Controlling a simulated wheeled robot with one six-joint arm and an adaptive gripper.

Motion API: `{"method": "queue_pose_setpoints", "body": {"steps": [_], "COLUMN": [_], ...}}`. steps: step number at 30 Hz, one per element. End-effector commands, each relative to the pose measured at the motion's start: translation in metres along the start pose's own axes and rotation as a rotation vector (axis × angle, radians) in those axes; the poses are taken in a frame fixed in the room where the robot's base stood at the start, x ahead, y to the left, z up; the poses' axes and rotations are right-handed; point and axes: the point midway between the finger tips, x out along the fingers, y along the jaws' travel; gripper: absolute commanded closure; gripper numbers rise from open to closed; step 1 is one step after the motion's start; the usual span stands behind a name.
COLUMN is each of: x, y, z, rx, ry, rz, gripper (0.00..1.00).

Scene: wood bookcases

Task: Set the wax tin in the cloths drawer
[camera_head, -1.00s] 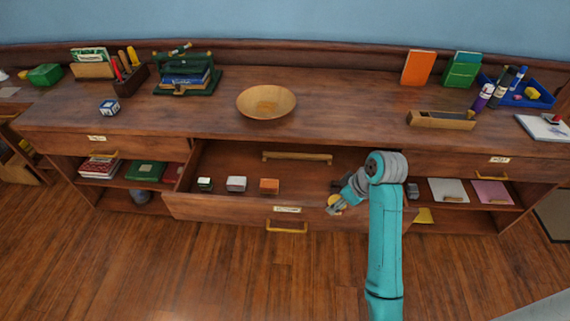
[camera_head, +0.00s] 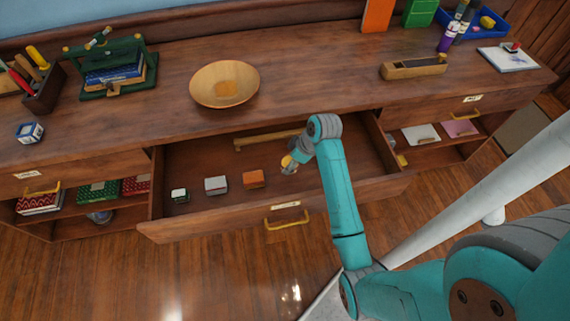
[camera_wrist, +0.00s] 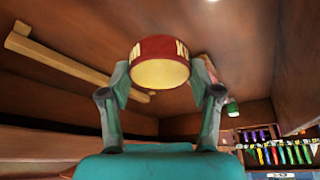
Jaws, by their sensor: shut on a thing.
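My gripper (camera_head: 291,166) is shut on the wax tin (camera_wrist: 160,65), a short round tin with a red band, pale lettering and a yellow face. In the head view the tin (camera_head: 287,160) is a small yellow spot, partly hidden by the gripper. The gripper holds it over the right-middle of the open drawer (camera_head: 215,216). Whether the tin touches the drawer floor I cannot tell. The drawer's front label (camera_head: 285,205) is too small to read. Inside stand a green-and-white block (camera_head: 179,195), a grey-white block (camera_head: 216,185) and an orange block (camera_head: 253,179).
A wooden bar (camera_head: 267,140) lies at the drawer's back; it also shows in the wrist view (camera_wrist: 60,58). The drawer floor right of my gripper looks clear. On the counter above stand a wooden bowl (camera_head: 225,84) and a wood plane (camera_head: 413,67).

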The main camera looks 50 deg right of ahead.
Motion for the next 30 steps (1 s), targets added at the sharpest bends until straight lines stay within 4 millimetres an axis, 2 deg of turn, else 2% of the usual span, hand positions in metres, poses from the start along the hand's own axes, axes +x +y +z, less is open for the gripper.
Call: {"method": "queue_pose_setpoints", "body": {"steps": [3, 8, 15, 27, 28, 30], "x": [0.013, 0.021, 0.049, 0.054, 0.054, 0.054], "y": [0.000, 0.000, 0.000, 0.000, 0.000, 0.000], "z": [0.005, 0.009, 0.020, 0.022, 0.022, 0.022], "rx": [0.001, 0.001, 0.001, 0.000, 0.000, 0.000], "ry": [0.000, 0.000, -0.001, 0.000, 0.000, 0.000], "rz": [0.000, 0.001, -0.001, 0.001, 0.001, 0.001], "gripper": [0.78, 0.78, 0.78, 0.78, 0.30, 0.12]}}
